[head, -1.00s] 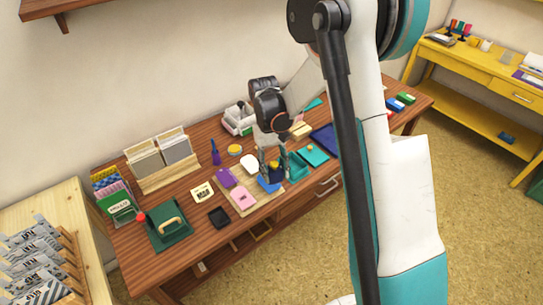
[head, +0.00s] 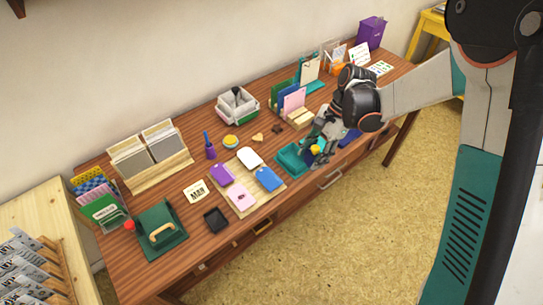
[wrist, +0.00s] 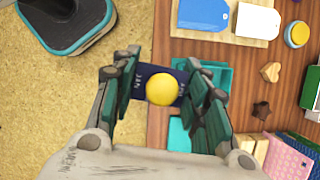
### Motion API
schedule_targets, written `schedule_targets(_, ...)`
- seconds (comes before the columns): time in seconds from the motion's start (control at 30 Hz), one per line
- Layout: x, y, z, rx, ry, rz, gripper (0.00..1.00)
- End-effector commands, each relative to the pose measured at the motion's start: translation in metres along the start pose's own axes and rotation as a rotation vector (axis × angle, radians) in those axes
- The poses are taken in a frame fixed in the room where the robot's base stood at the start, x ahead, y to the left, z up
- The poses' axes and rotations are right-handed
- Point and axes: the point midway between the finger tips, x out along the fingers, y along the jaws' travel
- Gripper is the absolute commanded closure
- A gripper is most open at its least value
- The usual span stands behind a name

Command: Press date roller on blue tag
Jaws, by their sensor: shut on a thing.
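My gripper (head: 322,142) is shut on the date roller, a navy block with a round yellow knob (head: 316,149). In the wrist view the date roller (wrist: 162,88) sits between the two green-grey fingers of my gripper (wrist: 162,76). The blue tag (head: 268,179) lies on a light board, left of my gripper in the head view; it also shows at the top of the wrist view (wrist: 205,14). The teal inkpad (head: 288,160) is beside and partly under the gripper; in the wrist view the roller hides part of it (wrist: 215,76). The roller's underside is hidden.
Purple (head: 222,174), white (head: 250,157) and pink (head: 241,199) tags share the board (head: 225,190) with the blue one. A black tray (head: 215,220) and a green press (head: 160,230) stand left. Holders (head: 292,102) stand behind the gripper. The table's front edge is close.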

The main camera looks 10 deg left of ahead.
Motion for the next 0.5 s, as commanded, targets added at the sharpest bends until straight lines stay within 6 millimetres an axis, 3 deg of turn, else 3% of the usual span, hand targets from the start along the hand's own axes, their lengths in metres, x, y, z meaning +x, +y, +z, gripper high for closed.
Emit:
schedule_targets(0.1,0.016,-0.022,0.037,0.181,0.0,-0.077,0.82)
schedule_targets(0.23,0.028,-0.04,0.072,0.364,0.0,-0.152,0.82)
schedule_targets(0.4,0.037,-0.054,0.101,0.522,0.001,-0.216,0.82)
schedule_targets(0.5,0.039,-0.058,0.109,0.57,0.002,-0.235,0.82)
